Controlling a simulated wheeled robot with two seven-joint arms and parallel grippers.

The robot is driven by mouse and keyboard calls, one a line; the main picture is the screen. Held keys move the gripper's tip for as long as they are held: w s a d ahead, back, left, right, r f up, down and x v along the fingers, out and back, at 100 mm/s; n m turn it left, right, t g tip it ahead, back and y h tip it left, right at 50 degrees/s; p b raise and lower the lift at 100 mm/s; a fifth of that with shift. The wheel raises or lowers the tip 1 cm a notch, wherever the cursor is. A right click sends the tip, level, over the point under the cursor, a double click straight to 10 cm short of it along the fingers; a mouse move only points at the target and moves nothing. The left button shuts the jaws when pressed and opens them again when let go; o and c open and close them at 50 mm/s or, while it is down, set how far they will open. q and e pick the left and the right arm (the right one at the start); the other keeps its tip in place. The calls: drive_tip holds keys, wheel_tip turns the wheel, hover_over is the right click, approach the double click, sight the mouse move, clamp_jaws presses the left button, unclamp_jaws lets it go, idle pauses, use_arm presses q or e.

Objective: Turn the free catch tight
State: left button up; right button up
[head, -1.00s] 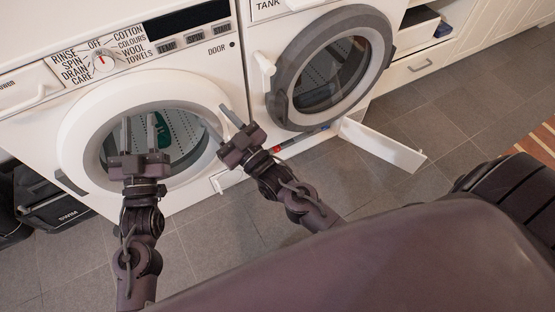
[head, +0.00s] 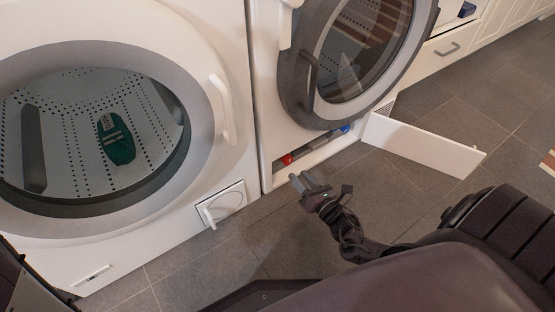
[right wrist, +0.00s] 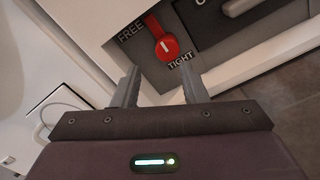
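The catch is a red knob (right wrist: 166,42) in a recess, between the words FREE at upper left and TIGHT at lower right in the right wrist view. Its narrow arm points up and left, nearer the FREE side. In the head view the red catch (head: 287,159) shows small, low on the right machine. My right gripper (head: 303,183) is in front of and below it, fingers apart and empty. In the right wrist view both fingertips of the gripper (right wrist: 158,82) point towards the catch without visibly touching it. My left gripper is out of view.
A white flap (head: 424,146) hangs open right of the recess. A blue part (head: 344,129) is at the recess's right end. The right machine's round door (head: 355,50) is above. The left machine's drum holds a green item (head: 116,140). Grey floor tiles are clear ahead.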

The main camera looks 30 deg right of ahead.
sight(289, 162)
drive_tip(key=w+b, duration=0.1)
drive_tip(key=w, duration=0.1)
drive_tip(key=w+b, duration=0.1)
drive_tip(key=w, duration=0.1)
drive_tip(key=w+b, duration=0.2)
drive_tip(key=shift+w+d+f, duration=0.2)
drive_tip(key=shift+w+f, duration=0.1)
drive_tip(key=shift+f, duration=0.1)
drive_tip(key=shift+w+r, duration=0.15)
drive_tip(key=shift+w, duration=0.45)
drive_tip(key=c, duration=0.7)
